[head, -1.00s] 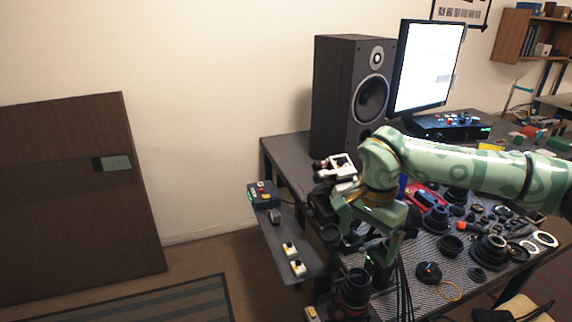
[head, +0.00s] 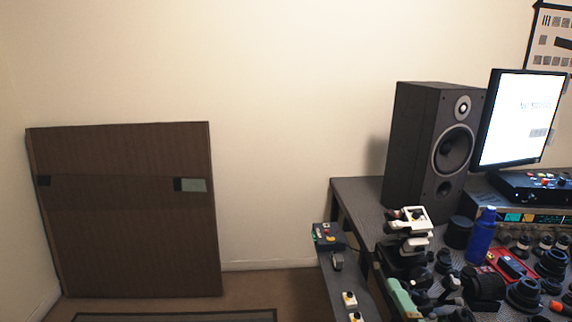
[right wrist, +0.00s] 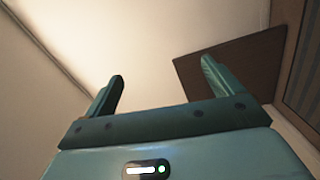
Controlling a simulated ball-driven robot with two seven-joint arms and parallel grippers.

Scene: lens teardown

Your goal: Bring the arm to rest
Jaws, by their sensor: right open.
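My right gripper (right wrist: 162,72) shows in the right wrist view. Its two green fingers stand wide apart, with nothing between them. Pale wall and a brown panel (right wrist: 240,72) lie beyond the fingers, and they touch nothing that I can see. In the head view, a pale green piece (head: 402,298) at the bottom edge looks like part of my right arm; its jaws cannot be made out there. My left gripper is in neither view.
The dark workbench (head: 357,190) on the right holds a speaker (head: 428,150), a monitor (head: 520,115), a blue bottle (head: 482,237), a white-topped device (head: 411,222) and several lens parts. A low side shelf (head: 338,290) carries small boxes. Floor and wall between bench and brown panel (head: 130,235) look clear.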

